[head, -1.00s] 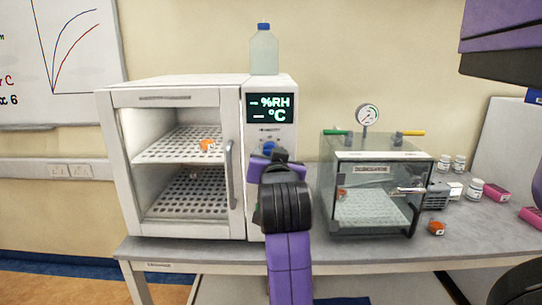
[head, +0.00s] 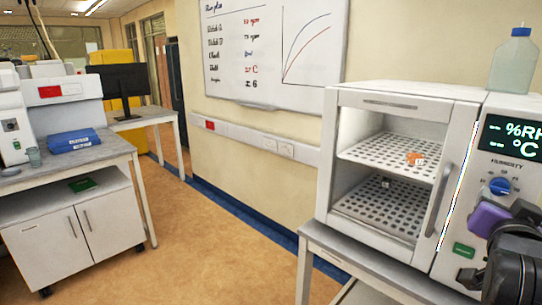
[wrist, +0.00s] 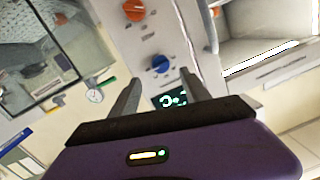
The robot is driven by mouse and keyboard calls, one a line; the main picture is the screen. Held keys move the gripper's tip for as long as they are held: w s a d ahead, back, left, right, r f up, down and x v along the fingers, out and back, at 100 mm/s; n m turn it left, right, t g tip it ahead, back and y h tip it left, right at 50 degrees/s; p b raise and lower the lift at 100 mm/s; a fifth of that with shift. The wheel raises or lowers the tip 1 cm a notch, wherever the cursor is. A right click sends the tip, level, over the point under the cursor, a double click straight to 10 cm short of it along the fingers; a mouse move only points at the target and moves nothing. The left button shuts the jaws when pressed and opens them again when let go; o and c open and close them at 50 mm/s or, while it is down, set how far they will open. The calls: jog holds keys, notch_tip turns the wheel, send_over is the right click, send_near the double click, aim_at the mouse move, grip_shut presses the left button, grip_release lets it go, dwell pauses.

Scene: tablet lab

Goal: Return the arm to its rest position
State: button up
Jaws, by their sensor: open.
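My arm shows at the lower right edge of the head view, purple and black, in front of the white chamber's control panel (head: 484,180). Its gripper fingers cannot be made out there. In the wrist view my gripper (wrist: 160,76) is open, its two grey fingers apart with nothing between them. Past the fingers, the wrist view shows the panel's blue knob (wrist: 160,64), an orange knob (wrist: 134,10) and the lit display (wrist: 171,99). The gap between fingers and panel cannot be judged.
A bottle (head: 514,62) stands on top. A glass-walled box (wrist: 30,50) shows in the wrist view. Open floor (head: 215,235) lies left, before another bench (head: 95,158).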

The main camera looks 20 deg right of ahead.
jog(key=w+a+r+n+t, duration=0.4)
jog(key=a+r+n+t, duration=0.1)
jog(key=t, duration=0.1)
jog(key=a+f+n+t+y, duration=0.7)
jog(key=a+f, duration=0.4)
jog(key=a, duration=0.4)
jog(key=s+a+f+n+g+y, duration=0.1)
jog(key=s+a+f+g+y, duration=0.2)
jog(key=s+a+f, duration=0.5)
jog(key=s+a+f+n+g+y, duration=0.2)
jog(key=s+a+f+y, duration=0.3)
jog(key=s+f, duration=0.8)
jog(key=s+a+g, duration=0.1)
jog(key=s+a, duration=0.1)
jog(key=a, duration=0.1)
